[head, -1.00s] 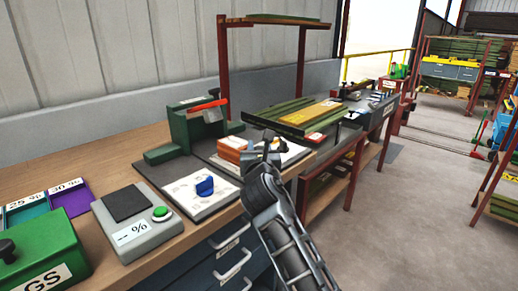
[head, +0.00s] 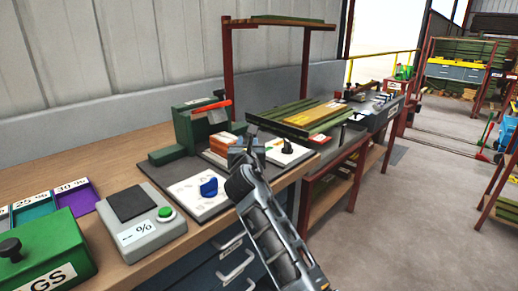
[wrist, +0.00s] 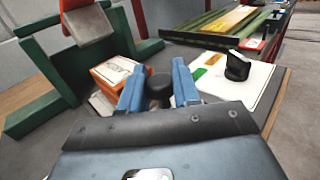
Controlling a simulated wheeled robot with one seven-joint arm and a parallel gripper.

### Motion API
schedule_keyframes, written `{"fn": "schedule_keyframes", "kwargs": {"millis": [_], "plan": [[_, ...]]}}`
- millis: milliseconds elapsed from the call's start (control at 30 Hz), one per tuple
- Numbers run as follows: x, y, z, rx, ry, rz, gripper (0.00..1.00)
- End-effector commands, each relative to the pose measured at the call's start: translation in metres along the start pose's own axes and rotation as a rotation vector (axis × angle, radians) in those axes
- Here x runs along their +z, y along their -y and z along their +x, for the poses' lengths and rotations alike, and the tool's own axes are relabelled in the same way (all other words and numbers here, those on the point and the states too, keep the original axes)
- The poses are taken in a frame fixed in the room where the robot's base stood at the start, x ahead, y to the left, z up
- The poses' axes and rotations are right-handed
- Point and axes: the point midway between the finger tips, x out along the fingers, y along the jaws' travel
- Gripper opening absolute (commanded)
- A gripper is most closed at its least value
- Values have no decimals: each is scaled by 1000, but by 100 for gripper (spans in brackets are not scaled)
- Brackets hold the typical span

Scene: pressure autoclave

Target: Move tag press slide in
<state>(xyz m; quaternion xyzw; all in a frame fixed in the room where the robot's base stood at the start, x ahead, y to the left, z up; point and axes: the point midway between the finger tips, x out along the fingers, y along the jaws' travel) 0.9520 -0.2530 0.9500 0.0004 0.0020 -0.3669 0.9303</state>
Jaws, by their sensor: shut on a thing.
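The tag press (head: 192,132) is a green frame with an orange-red lever, at the back of the bench in the head view. In the wrist view its green frame (wrist: 75,72) is at the upper left, with a grey block under the red lever. My gripper (wrist: 156,80) is shut on a dark round knob (wrist: 159,92), a blue finger on each side. An orange and white stack (wrist: 112,74) is just beyond and left of the knob. In the head view my gripper (head: 250,142) is right of the stack (head: 223,144). The slide under the knob is hidden.
A white panel with a blue knob (head: 209,187) lies in front of the press. Right of my gripper is a white panel with a black knob (wrist: 238,66). A rack of green and yellow bars (head: 305,117) stands close behind.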

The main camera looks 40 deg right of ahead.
Motion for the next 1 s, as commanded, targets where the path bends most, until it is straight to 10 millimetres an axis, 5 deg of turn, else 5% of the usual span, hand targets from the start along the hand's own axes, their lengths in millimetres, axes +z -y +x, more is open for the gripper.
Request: {"fn": "schedule_keyframes", "kwargs": {"millis": [500, 533, 733, 1000], "plan": [[9, -18, 16, 7, 16, 4, 0], [9, -18, 16, 7, 16, 4, 34], [8, -17, 15, 5, 14, 3, 52], [4, -16, 13, 3, 7, 1, 52]]}}
